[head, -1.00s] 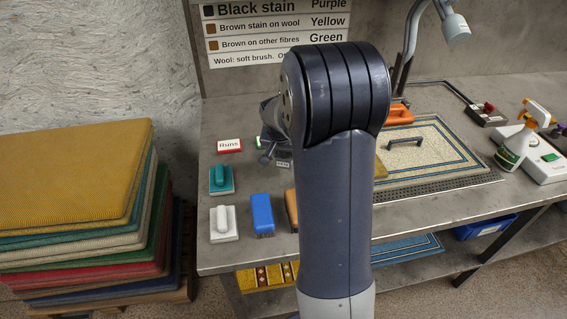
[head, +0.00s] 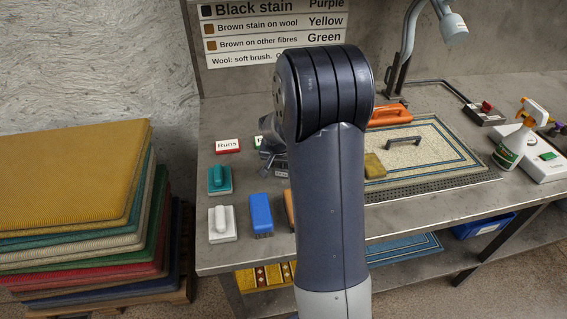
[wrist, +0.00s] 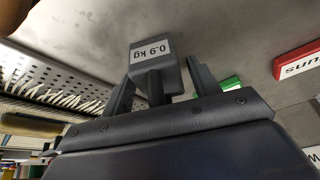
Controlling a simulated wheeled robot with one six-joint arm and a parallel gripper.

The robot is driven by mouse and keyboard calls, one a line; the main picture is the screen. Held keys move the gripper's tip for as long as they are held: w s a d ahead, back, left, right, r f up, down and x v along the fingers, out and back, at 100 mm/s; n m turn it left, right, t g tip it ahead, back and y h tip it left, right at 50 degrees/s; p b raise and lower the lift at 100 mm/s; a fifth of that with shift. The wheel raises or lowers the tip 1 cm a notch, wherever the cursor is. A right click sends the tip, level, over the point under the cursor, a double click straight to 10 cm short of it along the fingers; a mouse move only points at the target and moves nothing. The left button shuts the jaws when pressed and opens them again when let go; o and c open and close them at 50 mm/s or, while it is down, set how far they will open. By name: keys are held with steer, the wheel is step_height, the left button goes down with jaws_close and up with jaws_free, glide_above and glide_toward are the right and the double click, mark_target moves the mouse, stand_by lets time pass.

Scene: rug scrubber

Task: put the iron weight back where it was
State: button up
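The iron weight (wrist: 152,58) is a dark grey block with a white "0.9 kg" label and a narrower stem toward my palm. In the head view, my gripper (head: 270,143) is mostly hidden behind my arm, left of the patterned rug (head: 440,157); the weight cannot be made out there.
A red-edged "Runs" sign (head: 228,146) stands close by on the bench (head: 215,180). A teal brush (head: 220,180), white brush (head: 222,224) and blue brush (head: 261,215) lie toward the front. A yellowish sponge (head: 374,165) lies at the rug's left edge. Stacked rugs (head: 70,190) stand left.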

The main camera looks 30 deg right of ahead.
steer(key=shift+o, duration=0.3)
steer(key=shift+r, duration=0.1)
steer(key=shift+r, duration=0.25)
steer(key=v, duration=1.1)
steer(key=shift+s+r, duration=0.15)
steer(key=shift+r, duration=0.15)
steer(key=shift+a, duration=0.1)
